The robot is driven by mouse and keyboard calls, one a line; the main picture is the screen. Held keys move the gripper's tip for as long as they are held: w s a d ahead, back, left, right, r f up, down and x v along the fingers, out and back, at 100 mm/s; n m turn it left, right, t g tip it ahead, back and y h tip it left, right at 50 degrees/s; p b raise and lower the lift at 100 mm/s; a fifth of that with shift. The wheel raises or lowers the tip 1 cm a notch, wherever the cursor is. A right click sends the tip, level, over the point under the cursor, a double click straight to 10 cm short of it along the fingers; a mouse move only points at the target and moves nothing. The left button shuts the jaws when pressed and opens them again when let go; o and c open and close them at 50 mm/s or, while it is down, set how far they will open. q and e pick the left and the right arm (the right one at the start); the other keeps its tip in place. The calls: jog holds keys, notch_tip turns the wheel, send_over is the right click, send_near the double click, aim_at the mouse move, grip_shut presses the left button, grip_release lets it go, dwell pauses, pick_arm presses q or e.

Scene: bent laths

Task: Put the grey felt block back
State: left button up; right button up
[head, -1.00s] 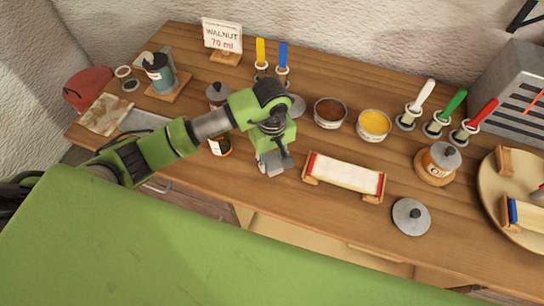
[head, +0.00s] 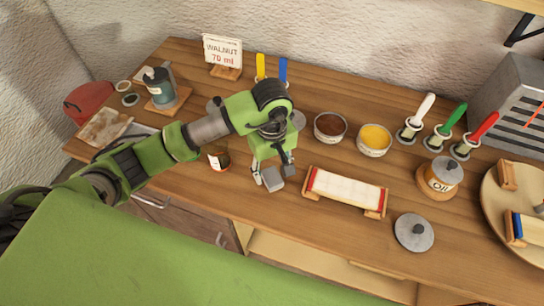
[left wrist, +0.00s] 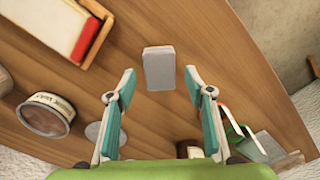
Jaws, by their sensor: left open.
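The grey felt block (head: 273,180) lies on the wooden table, left of the cream lath in its red-ended holder (head: 346,190). My left gripper (head: 275,172) is open over the block and points down at it. In the left wrist view the block (left wrist: 158,68) shows whole, between the lines of the two open teal-padded fingers (left wrist: 159,76). I cannot tell how far above the block the fingertips are. Nothing is held. My right gripper is not in view.
A dark jar (head: 218,157) stands left of the gripper. Bowls of brown (head: 330,125) and yellow (head: 374,139) stand behind the holder. An oil jar (head: 442,176) and a grey lid (head: 414,232) are at right. The table's front edge is close to the block.

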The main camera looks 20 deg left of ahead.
aim_at(272, 176)
pick_arm(q)
notch_tip(272, 176, up, 9)
jog(key=b, duration=0.2)
jog(key=shift+f, duration=0.1)
dwell(0.4)
